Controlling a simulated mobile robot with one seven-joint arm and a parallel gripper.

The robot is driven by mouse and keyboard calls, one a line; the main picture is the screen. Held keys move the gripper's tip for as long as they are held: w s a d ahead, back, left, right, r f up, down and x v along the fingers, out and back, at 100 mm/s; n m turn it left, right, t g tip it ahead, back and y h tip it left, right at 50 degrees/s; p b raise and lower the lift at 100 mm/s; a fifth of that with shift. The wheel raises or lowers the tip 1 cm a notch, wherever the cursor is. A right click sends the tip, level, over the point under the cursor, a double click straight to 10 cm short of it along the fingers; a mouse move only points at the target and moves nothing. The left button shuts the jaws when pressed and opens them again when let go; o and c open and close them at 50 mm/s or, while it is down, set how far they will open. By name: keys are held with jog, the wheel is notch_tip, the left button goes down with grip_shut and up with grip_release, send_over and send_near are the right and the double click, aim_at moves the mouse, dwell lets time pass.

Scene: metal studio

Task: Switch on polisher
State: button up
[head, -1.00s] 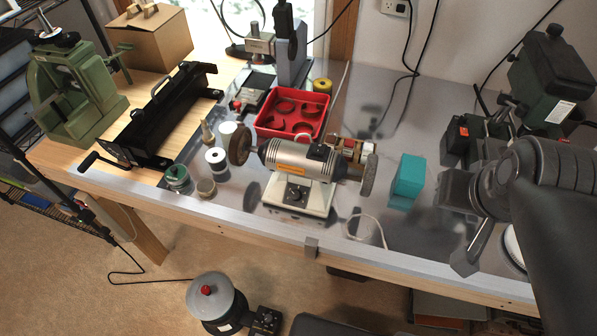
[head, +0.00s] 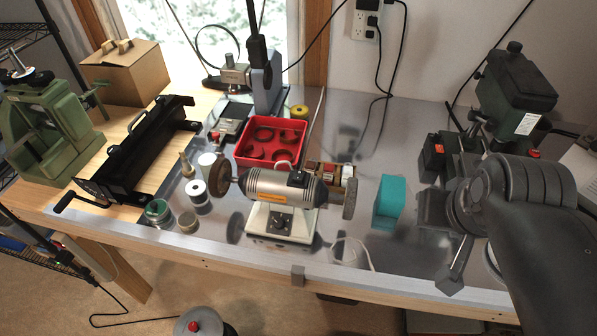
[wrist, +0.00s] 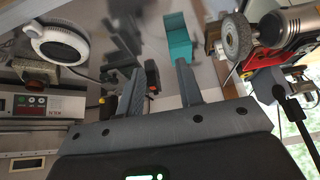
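The polisher (head: 265,187) is a silver bench motor on a pale base, with a dark wheel (head: 219,178) at its left and a grey wheel (head: 349,198) at its right. A dark round knob (head: 279,222) is on the front of the base. A small black box sits on top of the motor. The motor also shows at the upper right of the wrist view (wrist: 293,24); its knob is not visible there. My gripper (wrist: 160,78) is open and empty, its two fingers apart. In the head view it is right of the polisher, past the teal block, partly hidden by my wrist.
A teal block (head: 389,202) stands between the polisher and my gripper. A red tray (head: 271,141) is behind the polisher, with spools (head: 197,190) to its left. A green machine (head: 515,86) stands at the back right.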

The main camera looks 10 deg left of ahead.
jog(key=shift+w+a+r, duration=0.1)
jog(key=shift+r, duration=0.05)
jog(key=shift+c, duration=0.6)
jog(key=w+a+r+n+g, duration=0.1)
jog(key=w+a+r+n, duration=0.1)
jog(key=a, duration=0.1)
jog(key=w+a+r+n+g, duration=0.1)
jog(key=w+a+r+n, duration=0.1)
jog(key=a+n, duration=0.1)
jog(key=w+a+r+n+g, duration=0.1)
jog(key=w+a+r+n, duration=0.1)
jog(key=a+r+n, duration=0.1)
jog(key=shift+w+a+y, duration=0.2)
jog(key=shift+w+y, duration=0.2)
grip_shut()
jog(key=w+a+r+n+g, duration=0.2)
jog(key=a+n, duration=0.3)
jog(key=a, duration=0.2)
jog(key=w+a+r+n+g, duration=0.2)
jog(key=a+n, duration=0.3)
jog(key=a, duration=0.3)
jog(key=shift+h, duration=0.4)
